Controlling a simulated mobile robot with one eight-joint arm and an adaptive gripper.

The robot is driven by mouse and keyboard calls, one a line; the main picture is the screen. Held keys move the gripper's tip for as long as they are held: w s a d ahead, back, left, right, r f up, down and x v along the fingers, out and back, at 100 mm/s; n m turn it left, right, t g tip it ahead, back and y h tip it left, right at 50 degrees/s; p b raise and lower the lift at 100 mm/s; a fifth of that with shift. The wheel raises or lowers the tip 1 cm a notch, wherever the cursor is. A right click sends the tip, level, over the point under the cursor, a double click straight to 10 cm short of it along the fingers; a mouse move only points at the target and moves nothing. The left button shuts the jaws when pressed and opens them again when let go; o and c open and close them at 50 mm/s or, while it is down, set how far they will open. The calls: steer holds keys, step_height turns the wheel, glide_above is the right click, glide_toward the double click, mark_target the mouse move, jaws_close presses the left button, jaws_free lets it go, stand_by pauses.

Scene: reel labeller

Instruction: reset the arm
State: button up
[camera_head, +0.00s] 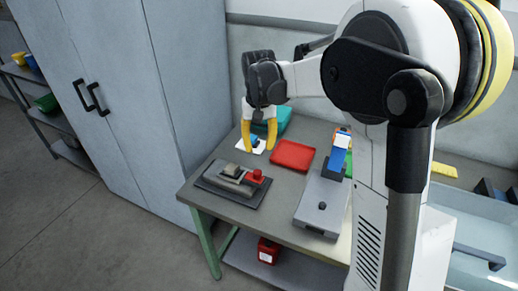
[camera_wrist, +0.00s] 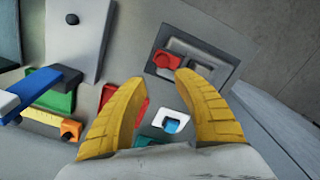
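My gripper (camera_head: 257,149) has two yellow fingers and hangs low over the back left part of the grey worktable (camera_head: 222,205). It also shows in the wrist view (camera_wrist: 160,80), with its fingers spread apart and nothing between the tips. A white piece with a blue centre (camera_head: 247,147) lies beneath the fingers. The white and blue piece shows in the wrist view (camera_wrist: 172,121) in the gap, nearer the finger bases. I cannot tell how far below the fingers it is.
A dark fixture (camera_head: 215,181) with a red knob stands at the front left of the table. A red tray (camera_head: 292,155) and a grey device (camera_head: 318,208) with a black knob stand to the right. A teal bin (camera_head: 284,116) is behind. A tall grey cabinet (camera_head: 130,90) borders the left.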

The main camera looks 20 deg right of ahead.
steer(key=s+a+r+n+t+b, duration=0.1)
steer(key=s+t, duration=0.2)
steer(key=s, duration=0.8)
steer(key=s+a+r+n+t+b, duration=0.1)
steer(key=s+t, duration=0.3)
steer(key=s, duration=0.7)
steer(key=shift+s+a+r, duration=0.4)
steer(key=shift+a+r, duration=0.05)
steer(key=shift+a, duration=0.35)
stand_by(0.4)
